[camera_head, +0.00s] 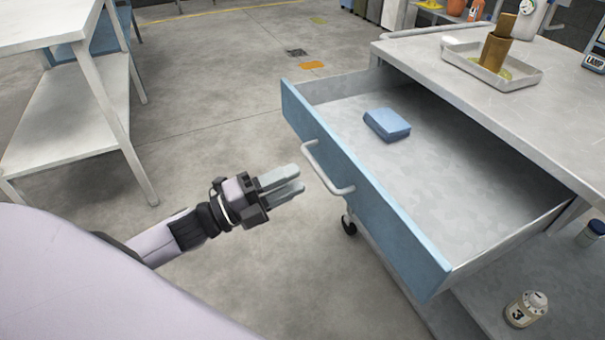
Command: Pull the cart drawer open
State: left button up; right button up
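The cart drawer (480,215) stands pulled well out of the cart (560,110), with its blue front (370,200) facing me. A pale bar handle (326,168) is fixed across the middle of that front. A blue folded cloth or block (387,124) lies inside on the grey drawer floor. My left gripper (295,181) is just left of the handle, apart from it, and points to the right. Its two fingers lie close together with a narrow gap and nothing visible between them. My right gripper is not in view.
A metal tray (520,81) with a brown piece stands on the cart top. A small jar marked 3 (526,309) sits on the lower shelf. A white table (75,140) stands at the left. Open concrete floor lies between.

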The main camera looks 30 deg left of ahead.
pick_arm(q)
jog(key=shift+v, duration=1.25)
jog(key=s+d+f+n+g+y, duration=0.3)
jog(key=s+f+n+y, duration=0.25)
jog(key=f+n, duration=0.55)
jog(key=s+d+f+n+g+y, duration=0.35)
jog(key=s+f+n, duration=0.4)
jog(key=n, duration=0.55)
notch_tip(320, 180, up, 11)
jog(key=a+y+p, duration=0.1)
jog(key=a+p, duration=0.1)
jog(key=p, duration=1.2)
jog(key=shift+w+m+t, duration=0.15)
jog(key=shift+m+t, duration=0.25)
jog(key=shift+t, duration=0.05)
